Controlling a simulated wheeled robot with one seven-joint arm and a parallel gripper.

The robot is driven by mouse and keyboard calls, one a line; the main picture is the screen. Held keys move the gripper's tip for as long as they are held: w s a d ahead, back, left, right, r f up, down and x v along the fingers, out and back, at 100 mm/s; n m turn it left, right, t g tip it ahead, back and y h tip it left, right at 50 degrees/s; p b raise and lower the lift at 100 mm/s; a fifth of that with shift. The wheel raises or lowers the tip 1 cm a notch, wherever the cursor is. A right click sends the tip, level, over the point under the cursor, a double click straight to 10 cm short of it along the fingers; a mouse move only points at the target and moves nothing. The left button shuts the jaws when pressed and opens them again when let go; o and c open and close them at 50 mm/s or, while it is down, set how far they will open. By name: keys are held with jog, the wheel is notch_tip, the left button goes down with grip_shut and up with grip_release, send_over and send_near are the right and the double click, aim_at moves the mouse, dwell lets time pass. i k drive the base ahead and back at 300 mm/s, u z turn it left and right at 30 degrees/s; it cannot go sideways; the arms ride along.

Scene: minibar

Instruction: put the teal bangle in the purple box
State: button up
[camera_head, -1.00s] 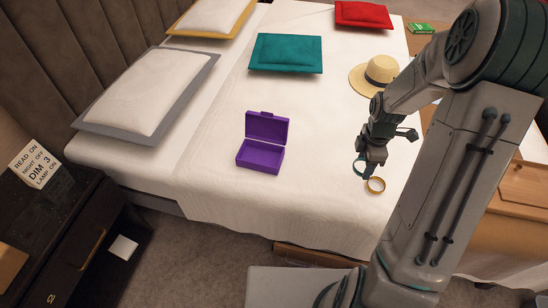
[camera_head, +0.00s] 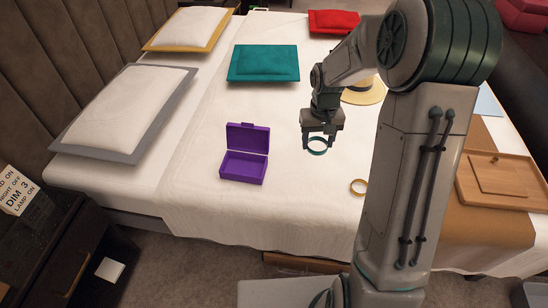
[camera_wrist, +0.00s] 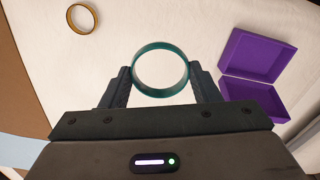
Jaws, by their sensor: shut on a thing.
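The teal bangle (camera_head: 317,151) is held in my gripper (camera_head: 318,144) above the white bed, to the right of the purple box. In the wrist view the bangle's rim (camera_wrist: 161,93) lies between the two fingers of my gripper (camera_wrist: 160,82), which are shut on it from both sides. The purple box (camera_head: 242,166) stands on the bed with its lid raised at the back and its inside empty. It also shows at the right of the wrist view (camera_wrist: 252,66).
A gold bangle (camera_head: 358,187) lies on the bed right of the box. A teal cushion (camera_head: 264,64), a red cushion (camera_head: 334,21) and a straw hat (camera_head: 364,92) lie farther back. A wooden tray (camera_head: 503,180) is at the right. The sheet between box and gripper is clear.

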aim_at(244, 170)
jog(key=k, duration=0.5)
jog(key=u, duration=2.05)
jog(key=i, duration=1.6)
jog(key=z, duration=2.45)
jog(key=i, duration=0.2)
